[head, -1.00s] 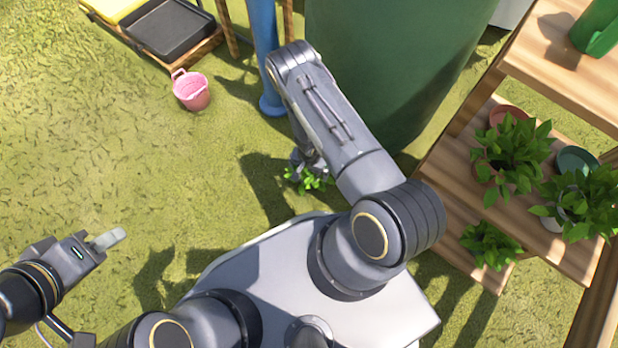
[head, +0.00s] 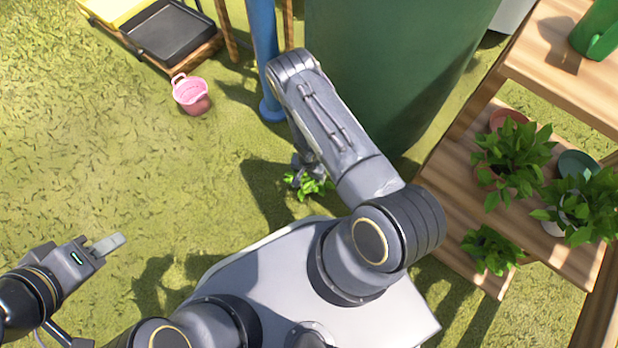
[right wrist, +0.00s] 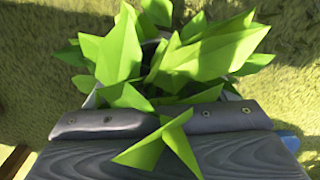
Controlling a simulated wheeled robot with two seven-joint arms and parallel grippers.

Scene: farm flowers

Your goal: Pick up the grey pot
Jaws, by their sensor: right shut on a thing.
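A leafy green plant in a pot shows under my right forearm in the head view, where its leaves (head: 312,186) stick out over the grass. In the right wrist view, the leaves (right wrist: 175,60) fill the middle, and a little of the pale grey pot's rim (right wrist: 94,99) shows behind the fingers. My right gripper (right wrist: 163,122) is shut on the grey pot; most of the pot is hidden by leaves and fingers. My left gripper (head: 107,243) is at the lower left, over grass and away from the plant. I see it side-on, so its opening is unclear.
A large green barrel (head: 395,70) stands just behind my right arm, beside a blue post (head: 262,50). A wooden shelf (head: 470,160) with several potted plants is at right. A pink bucket (head: 191,96) stands on the grass, which is clear at left.

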